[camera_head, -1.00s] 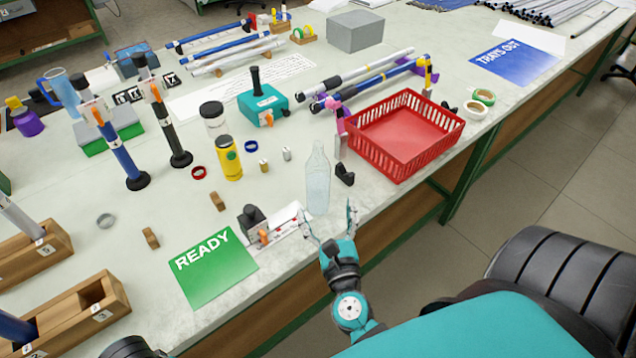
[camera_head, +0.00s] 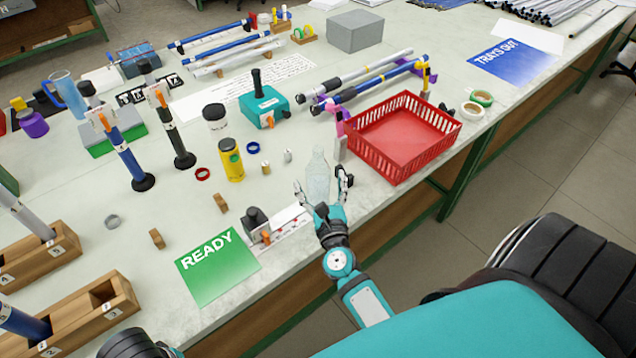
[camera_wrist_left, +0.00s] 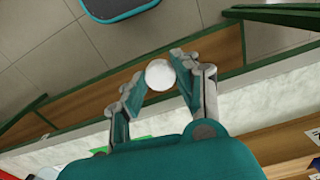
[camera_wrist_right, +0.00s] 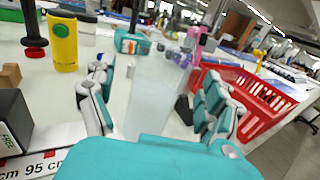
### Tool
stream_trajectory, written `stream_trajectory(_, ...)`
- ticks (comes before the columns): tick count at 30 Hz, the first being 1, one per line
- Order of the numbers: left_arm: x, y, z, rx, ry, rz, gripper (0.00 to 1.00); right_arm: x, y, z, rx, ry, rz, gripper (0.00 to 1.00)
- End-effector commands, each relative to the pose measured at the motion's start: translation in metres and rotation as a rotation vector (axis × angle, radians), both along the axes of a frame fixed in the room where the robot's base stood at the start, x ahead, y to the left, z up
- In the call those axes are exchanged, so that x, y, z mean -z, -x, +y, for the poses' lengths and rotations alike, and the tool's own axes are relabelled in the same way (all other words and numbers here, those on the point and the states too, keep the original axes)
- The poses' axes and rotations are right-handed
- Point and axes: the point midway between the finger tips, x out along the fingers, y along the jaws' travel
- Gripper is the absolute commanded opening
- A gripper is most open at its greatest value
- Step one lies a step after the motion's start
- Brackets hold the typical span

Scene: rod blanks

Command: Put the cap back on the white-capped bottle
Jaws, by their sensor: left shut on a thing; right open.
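The clear bottle (camera_head: 319,172) stands upright and uncapped near the table's front edge, left of the red basket. My right gripper (camera_head: 322,190) is open, with its fingers on either side of the bottle. In the right wrist view the bottle (camera_wrist_right: 153,95) is between the open fingers (camera_wrist_right: 152,82), and I see gaps beside it. My left gripper (camera_wrist_left: 160,80) is shut on a round white cap (camera_wrist_left: 160,74), held between its fingertips in the left wrist view. In the head view the left fingers and the cap are out of sight.
The red basket (camera_head: 440,150) stands right of the bottle. A yellow bottle (camera_head: 231,160), a black-lidded jar (camera_head: 215,118) and a small black stand (camera_head: 254,219) are to its left. The green READY mat (camera_head: 217,264) lies bare nearer the front edge.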

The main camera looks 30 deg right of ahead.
Motion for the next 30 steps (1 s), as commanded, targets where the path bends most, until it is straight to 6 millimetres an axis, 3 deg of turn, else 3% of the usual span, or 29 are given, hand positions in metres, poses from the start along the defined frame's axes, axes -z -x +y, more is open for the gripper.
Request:
stream_trajectory(6, -0.009, 0.0, 0.0, 0.0, 0.0, 0.0, 0.2, -0.001, -0.022, -0.01, 0.0, 0.0, 0.0, 0.85)
stream_trajectory(17, -0.008, 0.0, 0.0, 0.0, 0.0, 0.0, 0.2, 0.0, -0.023, -0.01, 0.0, -0.001, 0.0, 0.85)
stream_trajectory(30, -0.008, 0.0, 0.0, 0.0, 0.0, 0.0, 0.2, 0.0, -0.023, -0.01, 0.0, -0.001, 0.001, 0.28)
